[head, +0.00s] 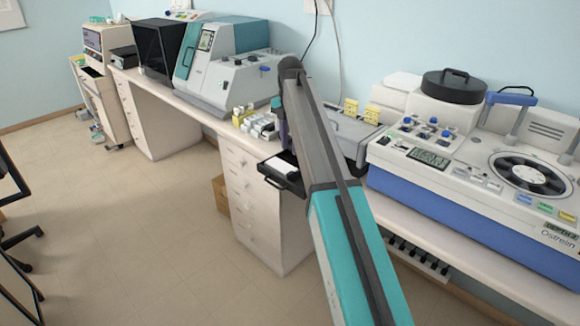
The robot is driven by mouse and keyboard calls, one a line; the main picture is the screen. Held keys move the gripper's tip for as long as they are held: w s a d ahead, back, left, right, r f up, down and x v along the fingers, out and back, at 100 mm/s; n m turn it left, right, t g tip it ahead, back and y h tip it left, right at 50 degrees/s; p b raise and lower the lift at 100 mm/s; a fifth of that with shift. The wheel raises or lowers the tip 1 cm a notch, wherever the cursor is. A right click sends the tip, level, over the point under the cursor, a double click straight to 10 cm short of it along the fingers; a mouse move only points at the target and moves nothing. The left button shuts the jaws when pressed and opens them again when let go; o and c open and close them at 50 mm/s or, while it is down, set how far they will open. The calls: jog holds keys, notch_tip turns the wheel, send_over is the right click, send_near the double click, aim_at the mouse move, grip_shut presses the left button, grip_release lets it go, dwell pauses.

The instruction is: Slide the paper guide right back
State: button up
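A black pull-out tray (268,167) juts from the front of the bench with a white, paper-like piece (284,174) on it. The paper guide cannot be made out at this size; part of the tray is behind my arm. My arm reaches up from the lower right and bends down at its far end. My gripper (285,143) hangs near the back of the tray, small, dark and partly covered by the arm. Whether its fingers touch anything, or are apart, does not show.
A grey flat machine (345,127) with yellow blocks stands right of the arm. A rack of small white and yellow boxes (255,122) sits close on the left. A large blue-white machine (440,180) fills the right bench.

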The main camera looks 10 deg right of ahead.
aim_at(290, 173)
jog(key=shift+f+p, duration=0.95)
jog(key=shift+f, duration=4)
grip_shut()
